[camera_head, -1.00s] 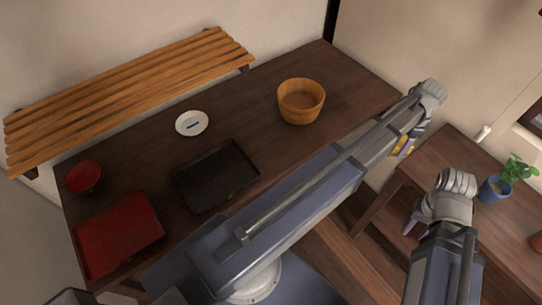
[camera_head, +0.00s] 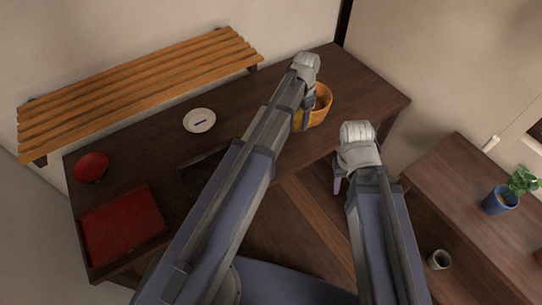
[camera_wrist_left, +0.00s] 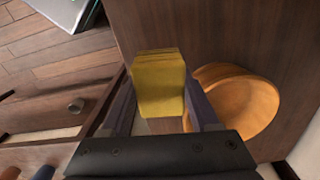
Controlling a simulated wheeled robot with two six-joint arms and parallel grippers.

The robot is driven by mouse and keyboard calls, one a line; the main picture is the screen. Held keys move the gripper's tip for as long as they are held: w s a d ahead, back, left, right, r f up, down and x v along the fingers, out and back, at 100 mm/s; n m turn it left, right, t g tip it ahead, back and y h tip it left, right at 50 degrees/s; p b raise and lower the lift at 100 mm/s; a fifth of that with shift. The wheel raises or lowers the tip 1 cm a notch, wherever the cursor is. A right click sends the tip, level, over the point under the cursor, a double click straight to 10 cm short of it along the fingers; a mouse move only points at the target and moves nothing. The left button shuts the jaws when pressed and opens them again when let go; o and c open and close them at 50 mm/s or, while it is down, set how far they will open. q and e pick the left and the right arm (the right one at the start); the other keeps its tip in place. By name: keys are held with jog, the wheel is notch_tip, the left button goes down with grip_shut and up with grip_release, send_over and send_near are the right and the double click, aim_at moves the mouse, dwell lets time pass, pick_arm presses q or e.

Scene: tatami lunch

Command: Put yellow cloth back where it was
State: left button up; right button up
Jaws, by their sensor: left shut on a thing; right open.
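The yellow cloth (camera_wrist_left: 158,84) is a folded block between the two fingers of my left gripper (camera_wrist_left: 160,100) in the left wrist view. In the head view only a small yellow bit (camera_head: 297,119) shows beside my left gripper (camera_head: 304,118), whose fingers are largely hidden by its wrist. The cloth is near the table's front edge, beside the round wooden tub (camera_head: 322,106); I cannot tell its height. The tub is partly covered by my arm and also shows right of the cloth in the wrist view (camera_wrist_left: 238,100). My right gripper (camera_head: 338,184) hangs in front of the table, empty.
The dark table (camera_head: 375,92) also holds a white dish (camera_head: 199,121), a red bowl (camera_head: 91,167), a red tray (camera_head: 122,224) and a black tray (camera_head: 196,172) partly behind my arm. A side table (camera_head: 455,195) bears a potted plant (camera_head: 500,199).

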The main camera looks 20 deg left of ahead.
pick_arm(q)
jog(key=n, duration=0.1)
send_over(282, 156)
notch_tip(282, 156, down, 11)
jog(key=b, duration=1)
jog(key=shift+r, duration=0.2)
jog(key=shift+f+b, duration=0.1)
jog(key=shift+b, duration=0.25)
jog(key=shift+f, duration=0.15)
jog(key=o, duration=1.3)
jog(key=shift+r, duration=0.2)
notch_tip(282, 156, up, 12)
jog(key=p, duration=1.2)
jog(key=s+d+n, duration=0.1)
jog(key=s+d, duration=0.2)
jog(key=s, duration=0.1)
jog(key=s+d+n, duration=0.1)
jog(key=s+d, duration=0.3)
jog(key=s, duration=0.1)
jog(key=s+d+n+y, duration=0.1)
jog(key=s+d+n, duration=0.1)
jog(key=s, duration=0.3)
jog(key=shift+s+d+r, duration=0.15)
jog(key=shift+d, duration=0.7)
